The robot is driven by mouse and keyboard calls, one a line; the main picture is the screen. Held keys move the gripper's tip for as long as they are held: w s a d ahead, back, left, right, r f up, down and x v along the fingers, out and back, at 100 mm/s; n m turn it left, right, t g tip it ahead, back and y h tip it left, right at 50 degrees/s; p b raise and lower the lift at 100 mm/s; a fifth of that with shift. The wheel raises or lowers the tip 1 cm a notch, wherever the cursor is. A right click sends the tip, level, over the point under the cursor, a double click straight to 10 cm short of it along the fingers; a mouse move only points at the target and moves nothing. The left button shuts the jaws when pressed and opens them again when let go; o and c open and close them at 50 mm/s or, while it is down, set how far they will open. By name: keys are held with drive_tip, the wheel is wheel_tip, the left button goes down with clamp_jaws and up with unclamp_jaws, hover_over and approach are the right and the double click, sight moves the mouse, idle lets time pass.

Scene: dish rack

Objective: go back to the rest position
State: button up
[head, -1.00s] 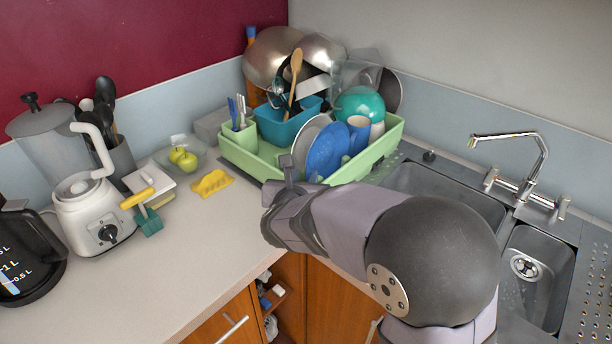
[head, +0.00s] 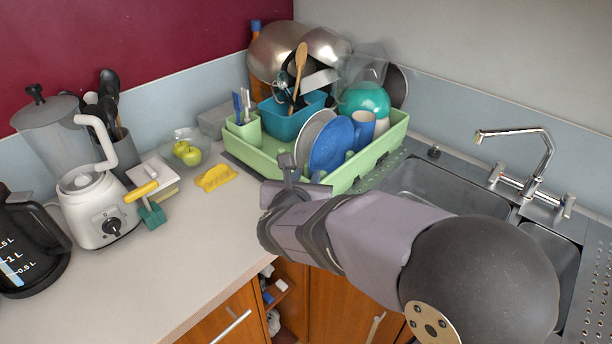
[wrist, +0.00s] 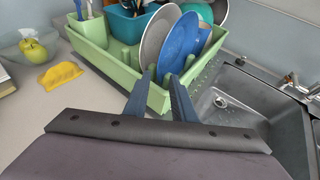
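My gripper (head: 296,176) is in front of the near left side of the green dish rack (head: 270,163) in the head view, over the counter's front area. In the wrist view my gripper (wrist: 161,78) shows two dark fingers with a gap between them and nothing held. The fingers point toward the rack's near wall (wrist: 111,66). A grey plate (wrist: 157,38) and a blue plate (wrist: 183,42) stand upright in the rack beyond the fingertips. Whether the fingers touch the rack is unclear.
The sink (head: 450,190) and faucet (head: 540,150) lie to the right. A yellow sponge-like piece (head: 215,178), apples (head: 187,152), a blender (head: 95,205) and a black kettle (head: 28,250) stand on the left. The counter's front left (head: 190,255) is clear.

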drive_tip(key=s+d+f+m+g, duration=0.3)
drive_tip(key=s+f+m+g, duration=0.4)
drive_tip(key=s+m, duration=0.4)
drive_tip(key=s+d+f+m+g, duration=0.3)
drive_tip(key=s+f+m+g, duration=0.1)
drive_tip(key=s+f+m, duration=0.7)
drive_tip(key=s+r+m+g+y+p, duration=0.25)
drive_tip(key=s+m, duration=0.35)
drive_tip(key=m, duration=0.3)
drive_tip(key=w+d+r+m+p, duration=0.1)
drive_tip(key=d+r+m, duration=0.1)
drive_tip(key=d, duration=0.4)
drive_tip(key=shift+d+m, duration=0.25)
drive_tip(key=shift+m, duration=0.15)
